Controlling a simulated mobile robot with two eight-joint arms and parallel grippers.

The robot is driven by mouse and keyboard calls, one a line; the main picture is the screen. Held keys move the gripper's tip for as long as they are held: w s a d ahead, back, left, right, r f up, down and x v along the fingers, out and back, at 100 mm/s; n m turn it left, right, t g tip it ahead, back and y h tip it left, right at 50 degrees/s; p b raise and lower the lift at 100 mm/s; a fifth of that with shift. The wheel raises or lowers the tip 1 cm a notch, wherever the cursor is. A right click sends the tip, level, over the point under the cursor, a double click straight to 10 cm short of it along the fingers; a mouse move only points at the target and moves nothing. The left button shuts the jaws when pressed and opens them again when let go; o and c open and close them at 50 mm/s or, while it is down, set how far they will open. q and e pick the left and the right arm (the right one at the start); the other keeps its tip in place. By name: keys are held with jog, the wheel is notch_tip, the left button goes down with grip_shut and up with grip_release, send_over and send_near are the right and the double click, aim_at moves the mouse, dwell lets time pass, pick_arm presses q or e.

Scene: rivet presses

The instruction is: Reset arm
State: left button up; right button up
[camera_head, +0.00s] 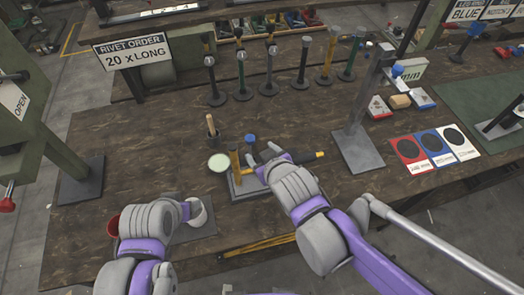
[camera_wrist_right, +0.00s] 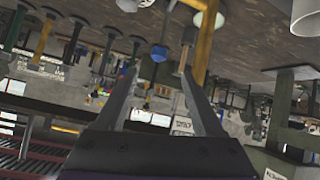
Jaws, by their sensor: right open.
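My right gripper (camera_head: 268,156) is at the small rivet press (camera_head: 246,187) in the middle of the table, close to its yellow post (camera_head: 235,164) and yellow-tipped lever (camera_head: 318,155). In the right wrist view, the right gripper (camera_wrist_right: 158,75) has its fingers apart with nothing clearly held between them. A blue knob (camera_wrist_right: 158,53) and the yellow post (camera_wrist_right: 207,40) show beyond the fingertips. My left gripper (camera_head: 186,210) is low at the front left, by a white ring-shaped cup (camera_head: 199,212); its fingers are mostly hidden, so its opening is unclear.
A sign reading "RIVET ORDER 20 x LONG" (camera_head: 135,53) stands at the back left. Several upright tools on round bases (camera_head: 271,88) line the back. A pale green round dish (camera_head: 218,163) and a red cup (camera_head: 113,226) are near my arms. Colour cards (camera_head: 435,147) lie right.

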jog(key=shift+s+d, duration=0.1)
jog(key=s+d+f+m+g+h, duration=0.1)
jog(key=s+d+f+m+g, duration=0.1)
jog(key=s+d, duration=0.3)
jog(key=s+d+f+m+g+h, duration=0.2)
jog(key=s+d, duration=0.4)
jog(key=d, duration=0.4)
jog(key=shift+f+m, duration=0.45)
jog(key=shift+m, duration=0.45)
dwell(0.5)
